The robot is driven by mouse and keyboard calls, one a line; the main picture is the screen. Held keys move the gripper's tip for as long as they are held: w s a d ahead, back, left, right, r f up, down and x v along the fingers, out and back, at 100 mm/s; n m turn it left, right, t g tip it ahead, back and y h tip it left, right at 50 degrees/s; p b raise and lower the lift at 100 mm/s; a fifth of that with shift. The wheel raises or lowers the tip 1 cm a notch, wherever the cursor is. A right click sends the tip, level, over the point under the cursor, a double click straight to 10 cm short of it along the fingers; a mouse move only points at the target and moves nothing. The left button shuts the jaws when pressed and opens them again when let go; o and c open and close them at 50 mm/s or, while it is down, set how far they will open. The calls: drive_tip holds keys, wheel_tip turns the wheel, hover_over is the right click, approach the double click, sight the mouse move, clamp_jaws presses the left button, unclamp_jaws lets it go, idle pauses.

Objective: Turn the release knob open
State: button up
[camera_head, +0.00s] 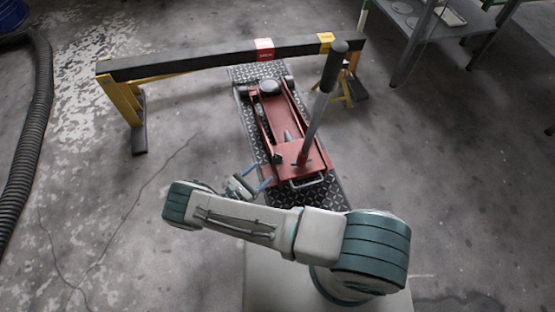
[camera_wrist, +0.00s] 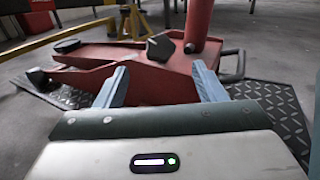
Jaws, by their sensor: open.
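A red floor jack (camera_head: 287,125) lies on a dark diamond plate (camera_head: 325,192); its long handle (camera_head: 318,105) stands tilted up. A small dark part (camera_head: 277,158) sits at the jack's left edge, near the handle base. In the wrist view, a black faceted part (camera_wrist: 160,47) shows beside the red handle socket (camera_wrist: 197,22). Neither view makes clear which part is the release knob. My gripper (camera_head: 257,177) is at the jack's left side, its blue fingers spread and empty. In the wrist view, the fingers (camera_wrist: 159,68) point at the red side, with the black part beyond and between them.
A black beam (camera_head: 210,61) on yellow stands crosses behind and over the jack's far end. The jack handle rises to the right of my gripper. A metal shelf (camera_head: 420,30) stands at the back right and a black hose (camera_head: 30,140) at the left. Floor left of the jack is clear.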

sight(276, 161)
drive_tip(key=b+x, duration=0.1)
drive_tip(key=x, duration=0.8)
drive_tip(key=shift+d, duration=0.2)
drive_tip(key=c, duration=0.9)
drive_tip(key=shift+c, duration=0.2)
